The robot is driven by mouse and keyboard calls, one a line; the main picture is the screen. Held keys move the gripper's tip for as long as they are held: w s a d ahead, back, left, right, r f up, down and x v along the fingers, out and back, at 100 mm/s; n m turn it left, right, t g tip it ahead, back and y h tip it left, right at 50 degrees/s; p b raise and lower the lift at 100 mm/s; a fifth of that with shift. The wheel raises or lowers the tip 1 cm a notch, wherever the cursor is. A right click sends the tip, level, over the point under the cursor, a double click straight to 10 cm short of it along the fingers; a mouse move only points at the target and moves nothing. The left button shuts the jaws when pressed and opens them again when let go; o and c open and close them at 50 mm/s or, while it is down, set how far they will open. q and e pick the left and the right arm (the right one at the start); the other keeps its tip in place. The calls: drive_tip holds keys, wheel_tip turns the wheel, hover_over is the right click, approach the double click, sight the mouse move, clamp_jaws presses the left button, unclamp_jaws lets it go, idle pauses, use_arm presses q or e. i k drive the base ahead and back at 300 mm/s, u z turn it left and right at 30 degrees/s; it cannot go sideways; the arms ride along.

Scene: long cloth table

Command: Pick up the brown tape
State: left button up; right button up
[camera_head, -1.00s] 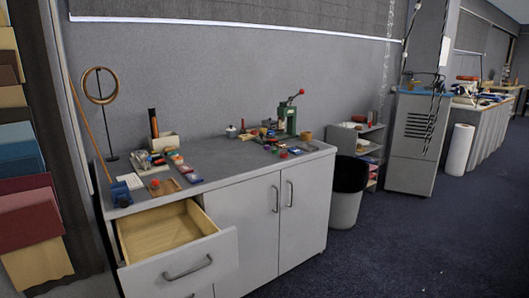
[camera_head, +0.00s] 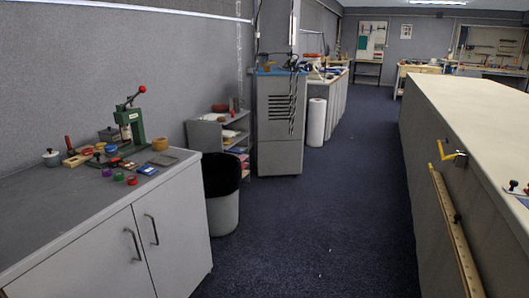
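On the grey cabinet top at the left, a small round orange-brown item (camera_head: 160,144) stands at the back right corner, beside the green press. It may be the brown tape, but it is too small to tell for sure. Several small coloured rolls, among them a red one (camera_head: 132,180), lie in front of the press. Neither of my grippers is in view.
The grey cabinet (camera_head: 95,245) stands at left with a green press (camera_head: 131,125) on it. A bin (camera_head: 221,195), a shelf (camera_head: 218,133) and a grey machine (camera_head: 279,125) follow. A long pale-topped table (camera_head: 485,115) is at right. Dark carpet (camera_head: 335,190) between is open.

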sight(159, 144)
drive_tip(key=z, duration=0.55)
drive_tip(key=i, duration=2.4)
drive_tip(key=u, duration=0.65)
drive_tip(key=i, duration=1.65)
drive_tip(key=u, duration=1.25)
